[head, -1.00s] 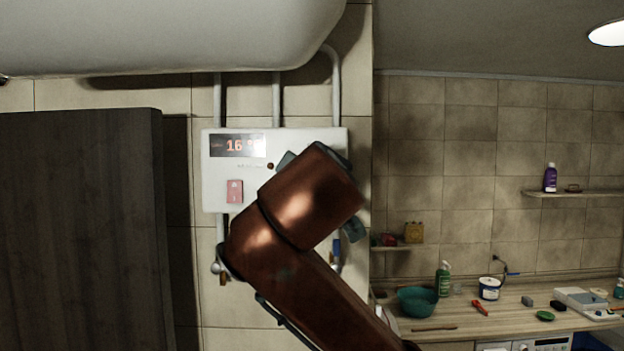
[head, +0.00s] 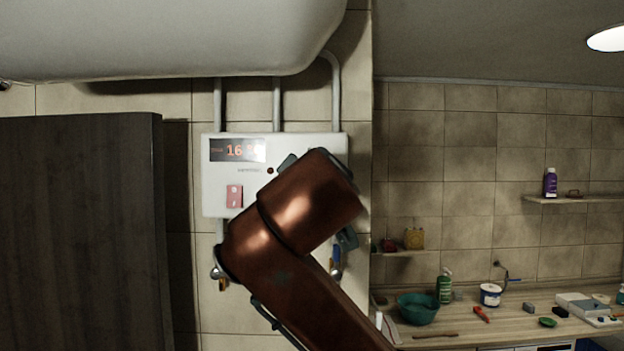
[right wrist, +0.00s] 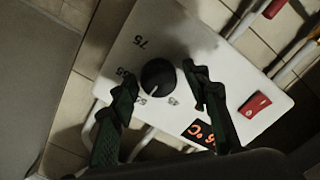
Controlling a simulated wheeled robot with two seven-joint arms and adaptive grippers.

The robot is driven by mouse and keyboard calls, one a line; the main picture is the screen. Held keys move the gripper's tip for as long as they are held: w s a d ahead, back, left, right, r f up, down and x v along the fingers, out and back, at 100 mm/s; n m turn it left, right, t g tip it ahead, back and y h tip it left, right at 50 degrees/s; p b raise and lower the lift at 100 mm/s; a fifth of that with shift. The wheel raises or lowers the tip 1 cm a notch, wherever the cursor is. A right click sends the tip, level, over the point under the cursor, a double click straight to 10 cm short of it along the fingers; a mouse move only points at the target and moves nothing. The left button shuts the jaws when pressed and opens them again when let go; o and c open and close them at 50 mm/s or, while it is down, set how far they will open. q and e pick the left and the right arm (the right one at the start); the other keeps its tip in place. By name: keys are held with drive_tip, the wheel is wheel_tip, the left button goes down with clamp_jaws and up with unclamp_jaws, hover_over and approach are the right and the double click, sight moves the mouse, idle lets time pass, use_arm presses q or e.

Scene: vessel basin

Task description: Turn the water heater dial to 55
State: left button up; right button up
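The white water heater control box (head: 222,178) is on the tiled wall, with a display reading 16 and partly hidden digits. My right arm covers its right part and hides the dial in the head view. In the right wrist view the black dial (right wrist: 157,78) sits on the box (right wrist: 185,40). Its white mark points toward the lower-left numbers, which are partly hidden by a finger; 75 and 45 show nearby. My right gripper (right wrist: 160,72) is open, one finger on each side of the dial. Contact cannot be told. My left gripper is not in view.
A red switch (head: 234,196) is on the box left of my arm. Pipes (head: 277,104) run up to the white tank (head: 170,40). A dark cabinet (head: 80,230) stands at left. A cluttered counter (head: 465,328) is at lower right.

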drive_tip(key=shift+o, duration=0.7)
drive_tip(key=s, duration=1.2)
drive_tip(key=shift+a, duration=0.15)
